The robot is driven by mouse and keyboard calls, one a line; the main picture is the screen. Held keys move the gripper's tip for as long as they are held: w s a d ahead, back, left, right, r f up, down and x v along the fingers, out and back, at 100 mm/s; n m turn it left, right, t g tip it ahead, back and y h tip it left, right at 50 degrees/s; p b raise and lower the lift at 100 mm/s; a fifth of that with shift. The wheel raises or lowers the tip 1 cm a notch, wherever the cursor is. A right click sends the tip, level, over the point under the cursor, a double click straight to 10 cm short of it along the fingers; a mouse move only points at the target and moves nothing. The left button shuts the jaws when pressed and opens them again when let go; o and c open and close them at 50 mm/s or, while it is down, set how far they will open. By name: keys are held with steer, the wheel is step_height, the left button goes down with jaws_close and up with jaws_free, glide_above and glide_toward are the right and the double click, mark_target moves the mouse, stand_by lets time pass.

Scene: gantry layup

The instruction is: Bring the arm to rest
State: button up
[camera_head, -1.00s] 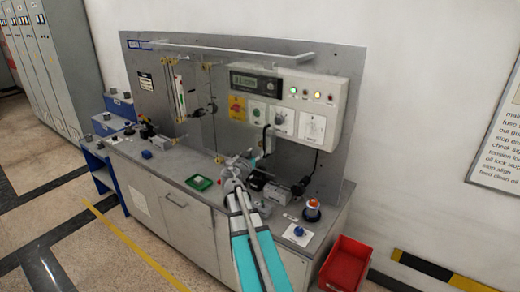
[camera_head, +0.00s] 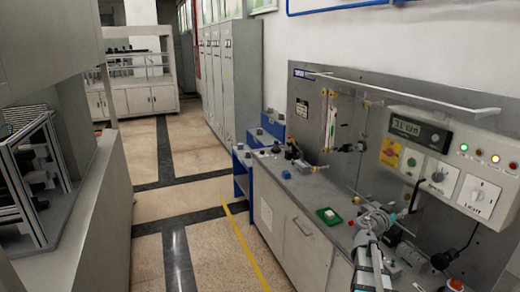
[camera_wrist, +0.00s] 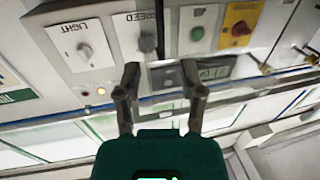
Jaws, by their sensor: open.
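My arm (camera_head: 368,262) reaches in from the bottom right of the head view, over the worktop. My gripper (camera_head: 376,216) is at its far end, small and partly hard to make out there. In the wrist view my gripper (camera_wrist: 160,78) has two dark fingers standing apart with nothing between them. Beyond the fingers is the control panel (camera_wrist: 115,30), with a LIGHT knob (camera_wrist: 84,51), a SPEED knob (camera_wrist: 148,42), a green button (camera_wrist: 197,34) and a red knob on yellow (camera_wrist: 240,28). I cannot tell the exact gap between fingers and panel.
The bench (camera_head: 300,235) runs along the right, with a green tray (camera_head: 329,216) and small fittings on top. Its back panel (camera_head: 318,100) carries a long white rail (camera_head: 400,88). Grey cabinets (camera_head: 232,65) stand behind. The aisle floor (camera_head: 200,190) is clear; a grey counter (camera_head: 95,220) borders it left.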

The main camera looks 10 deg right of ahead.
steer(key=s+a+f+n+g+y, duration=0.2)
steer(key=s+a+f+n+y, duration=0.1)
steer(key=a, duration=1)
steer(key=s+a+f+n+g+y, duration=0.3)
steer(key=a+f+y, duration=0.5)
steer(key=a, duration=0.6)
steer(key=s+a+f+n+g+y, duration=0.2)
steer(key=s+a+f+n+y, duration=0.3)
steer(key=a, duration=0.9)
step_height(320, 180, down, 3)
steer(key=shift+s+a+r+n+g, duration=0.2)
steer(key=shift+n+g, duration=0.1)
steer(key=shift+n, duration=0.7)
